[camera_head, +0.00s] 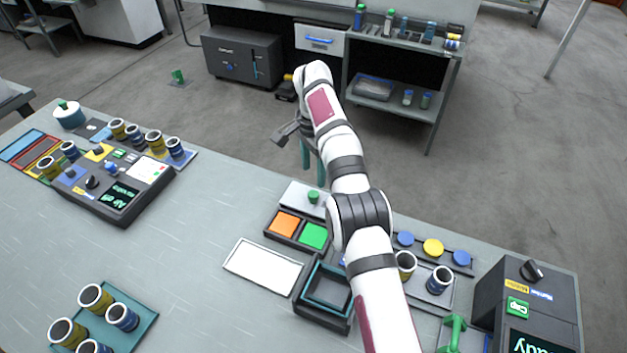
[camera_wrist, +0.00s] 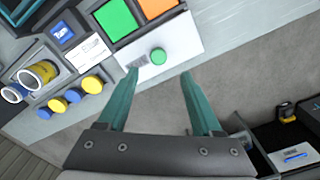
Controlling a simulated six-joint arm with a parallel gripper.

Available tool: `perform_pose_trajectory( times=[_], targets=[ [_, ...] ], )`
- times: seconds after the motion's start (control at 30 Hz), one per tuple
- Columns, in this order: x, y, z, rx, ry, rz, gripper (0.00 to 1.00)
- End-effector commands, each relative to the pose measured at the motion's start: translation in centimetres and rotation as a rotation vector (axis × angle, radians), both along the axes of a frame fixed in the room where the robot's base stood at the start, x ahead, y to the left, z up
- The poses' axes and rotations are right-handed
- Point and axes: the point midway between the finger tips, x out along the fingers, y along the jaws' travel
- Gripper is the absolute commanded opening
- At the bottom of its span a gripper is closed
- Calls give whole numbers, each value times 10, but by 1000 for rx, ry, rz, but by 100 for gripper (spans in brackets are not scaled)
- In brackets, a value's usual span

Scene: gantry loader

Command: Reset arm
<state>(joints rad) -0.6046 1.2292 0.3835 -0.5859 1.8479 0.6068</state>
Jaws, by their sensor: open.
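My gripper (camera_wrist: 160,88) shows in the wrist view with its two teal fingers spread apart and nothing between them. In the head view my gripper (camera_head: 311,172) hangs past the far edge of the table, above the floor side, with my white arm reaching up from the bottom right. Beyond the fingertips in the wrist view lies a white plate with a green knob (camera_wrist: 158,56), which also shows in the head view (camera_head: 313,196). The fingers appear apart from it. My arm hides part of the table's middle right.
A green square (camera_head: 314,235) and an orange square (camera_head: 284,224) sit in a dark tray. A dark square bin (camera_head: 310,312), white pad (camera_head: 262,266), teal tray of cups (camera_head: 145,321), control panel (camera_head: 118,190) and grey display box (camera_head: 550,303) stand around. The table's middle left is bare.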

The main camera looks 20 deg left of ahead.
Motion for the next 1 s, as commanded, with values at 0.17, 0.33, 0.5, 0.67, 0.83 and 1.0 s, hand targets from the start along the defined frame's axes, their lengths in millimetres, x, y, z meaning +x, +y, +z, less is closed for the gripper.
perform_pose_trajectory(
  times=[0.17, 0.33, 0.5, 0.67, 0.83, 1.0],
  targets=[
    [0, 0, 5, 0, 0, 0, 67],
    [0, 0, 4, -1, 1, 0, 67],
    [2, -7, 13, 2, 1, 1, 67],
    [-7, -83, 89, 25, 16, 28, 67],
    [-96, -198, 154, 71, 32, 68, 67],
    [-232, -270, 148, 121, 26, 92, 67]
  ],
)
